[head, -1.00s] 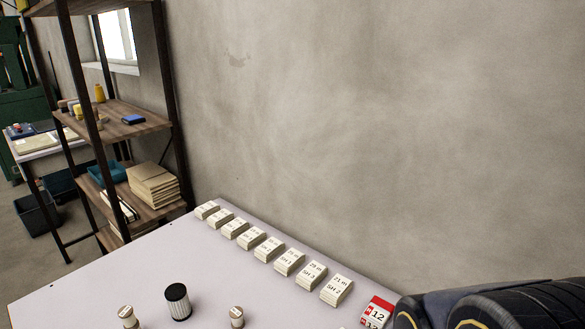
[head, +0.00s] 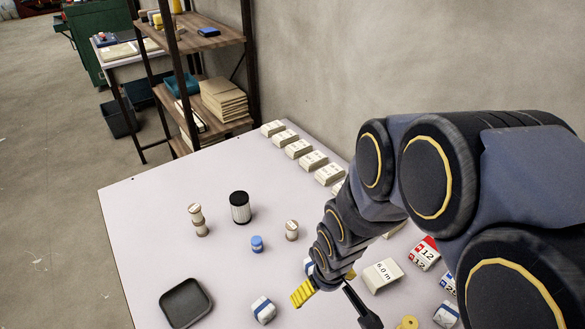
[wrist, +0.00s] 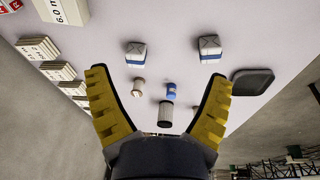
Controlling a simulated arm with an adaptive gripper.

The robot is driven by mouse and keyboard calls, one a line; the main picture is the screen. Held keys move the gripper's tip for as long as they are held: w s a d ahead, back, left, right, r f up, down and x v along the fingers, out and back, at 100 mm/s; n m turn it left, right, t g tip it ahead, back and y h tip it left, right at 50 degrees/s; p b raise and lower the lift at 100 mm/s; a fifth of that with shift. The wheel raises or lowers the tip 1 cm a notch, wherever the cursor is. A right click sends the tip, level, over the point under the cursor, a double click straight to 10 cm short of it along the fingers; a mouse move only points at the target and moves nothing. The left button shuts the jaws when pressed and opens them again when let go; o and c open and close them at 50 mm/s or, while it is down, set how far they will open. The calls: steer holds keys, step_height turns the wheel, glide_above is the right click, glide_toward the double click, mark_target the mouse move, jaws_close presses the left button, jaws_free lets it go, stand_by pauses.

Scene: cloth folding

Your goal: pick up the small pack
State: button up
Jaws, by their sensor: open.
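Several small white packs with blue bands lie on the table. One small pack (head: 264,310) is at the front, right of the dark tray, and it also shows in the wrist view (wrist: 210,48). Another pack (head: 308,266) is partly hidden behind my arm; it shows whole in the wrist view (wrist: 136,54). A third (head: 447,314) is at the lower right. My gripper (head: 326,285) has yellow fingers and is above the table. In the wrist view its fingers (wrist: 158,76) are spread wide with nothing between them gripped.
A dark tray (head: 185,303) lies at the front left. A black-topped cylinder (head: 240,207), a blue bottle (head: 257,244) and spools (head: 292,230) stand mid-table. White boxes (head: 313,160) line the wall side. A larger box (head: 382,274) lies right of my gripper.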

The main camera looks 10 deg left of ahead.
mark_target(263, 306)
steer(key=a+f+n+y, duration=0.1)
steer(key=a+f, duration=0.2)
steer(key=a+f+n+y, duration=0.1)
steer(key=a+f, duration=0.2)
steer(key=a, duration=0.1)
steer(key=a+f+n+y, duration=0.1)
steer(key=a+f, duration=0.1)
steer(key=a, duration=0.1)
steer(key=shift+s+a+f+n, duration=0.15)
steer(key=shift+a+f+n, duration=0.15)
steer(key=shift+a+f, duration=0.1)
steer(key=shift+x, duration=3.7)
steer(key=c, duration=1.2)
